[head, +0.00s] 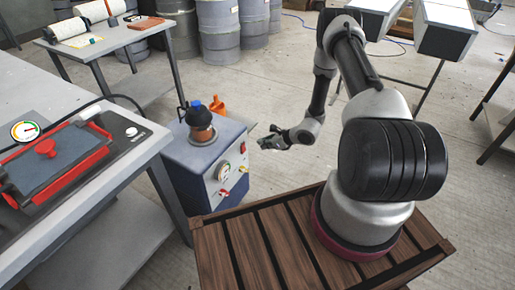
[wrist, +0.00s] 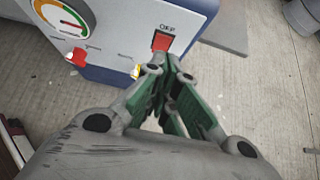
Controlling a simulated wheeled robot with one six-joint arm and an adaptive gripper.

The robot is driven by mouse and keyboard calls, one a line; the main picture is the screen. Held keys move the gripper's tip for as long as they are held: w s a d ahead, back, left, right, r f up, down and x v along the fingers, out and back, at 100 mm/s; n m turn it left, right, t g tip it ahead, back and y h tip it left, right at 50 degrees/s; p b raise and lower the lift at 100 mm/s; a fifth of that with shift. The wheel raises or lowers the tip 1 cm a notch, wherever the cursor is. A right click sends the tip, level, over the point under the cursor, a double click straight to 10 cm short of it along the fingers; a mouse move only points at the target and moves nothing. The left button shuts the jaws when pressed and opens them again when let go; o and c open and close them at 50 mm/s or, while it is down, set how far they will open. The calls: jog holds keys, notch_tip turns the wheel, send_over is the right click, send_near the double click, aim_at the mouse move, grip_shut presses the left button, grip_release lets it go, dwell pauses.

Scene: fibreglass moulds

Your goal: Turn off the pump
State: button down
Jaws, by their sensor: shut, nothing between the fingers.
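The pump (head: 192,160) is a blue-grey box on the floor beside the left bench. Its front panel also shows in the wrist view (wrist: 120,20). On that panel are a round gauge (wrist: 62,17), a red valve handle (wrist: 76,57) and a red switch (wrist: 162,41) with "OFF" printed above it. My gripper (head: 266,139) is shut and empty, just right of the panel. In the wrist view my gripper (wrist: 167,66) has its fingertips close in front of the switch and overlapping its lower edge; I cannot tell whether they touch it.
A bench (head: 110,205) with a red-framed mould (head: 60,160) and a hose stands at left. Drums (head: 218,30) stand behind.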

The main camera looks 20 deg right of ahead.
jog(key=shift+r+v, duration=0.3)
jog(key=shift+v, duration=1.5)
jog(key=shift+w+a, duration=0.15)
jog(key=shift+a, duration=0.05)
jog(key=shift+r, duration=0.1)
jog(key=s+a+n+g+y, duration=0.2)
jog(key=s+a+n+g, duration=0.15)
jog(key=s, duration=0.55)
jog(key=s+r+n+g+y, duration=0.1)
jog(key=s+r+n+g, duration=0.2)
jog(key=s+r+n, duration=0.5)
jog(key=s+d+r+n+t+h, duration=0.1)
jog(key=s+r+n, duration=0.4)
jog(key=r, duration=0.9)
jog(key=s+d+r+n+t+h, duration=0.1)
jog(key=s+d+r+n+h, duration=0.3)
jog(key=r, duration=1)
jog(key=s+d+r+n+t+h, duration=0.1)
jog(key=s+d+r+n+h, duration=0.2)
jog(key=s+r+n, duration=0.4)
jog(key=shift+d+r+h, duration=0.15)
jog(key=shift+r+h, duration=0.75)
jog(key=shift+r, duration=2.75)
